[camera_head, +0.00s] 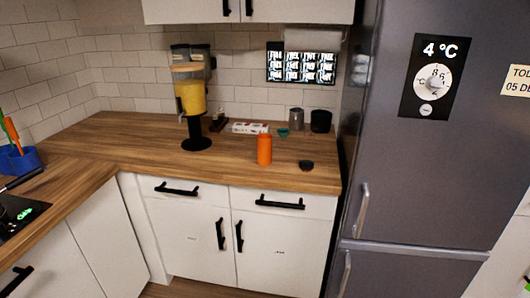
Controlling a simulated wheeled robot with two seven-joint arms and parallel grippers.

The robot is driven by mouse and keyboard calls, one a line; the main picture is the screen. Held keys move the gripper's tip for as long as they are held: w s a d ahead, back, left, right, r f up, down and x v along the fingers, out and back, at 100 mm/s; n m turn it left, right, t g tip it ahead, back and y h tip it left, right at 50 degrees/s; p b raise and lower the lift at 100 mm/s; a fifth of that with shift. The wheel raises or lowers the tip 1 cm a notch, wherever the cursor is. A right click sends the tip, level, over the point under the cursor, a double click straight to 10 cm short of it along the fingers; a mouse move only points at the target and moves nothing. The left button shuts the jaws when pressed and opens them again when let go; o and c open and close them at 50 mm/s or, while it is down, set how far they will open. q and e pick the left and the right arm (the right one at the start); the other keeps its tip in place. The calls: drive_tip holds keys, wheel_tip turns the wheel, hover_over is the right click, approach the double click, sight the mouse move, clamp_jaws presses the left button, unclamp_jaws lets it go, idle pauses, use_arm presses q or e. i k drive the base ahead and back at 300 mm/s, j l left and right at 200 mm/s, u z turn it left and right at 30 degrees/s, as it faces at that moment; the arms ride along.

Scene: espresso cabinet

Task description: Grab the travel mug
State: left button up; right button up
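An orange cylinder (264,150), which looks like the travel mug, stands upright on the wooden counter (228,172) near its front edge. A small dark round piece (306,165) lies on the counter to its right; it may be a lid. Neither of my grippers is in view.
A dispenser with yellow contents (191,97) stands behind left of the orange cylinder. A metal cup (296,118), a black container (321,121) and a white box (250,128) are at the back. The grey fridge (425,180) bounds the counter on the right.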

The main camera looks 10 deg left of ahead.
sight(264, 141)
drive_tip(key=i+j, duration=1.8)
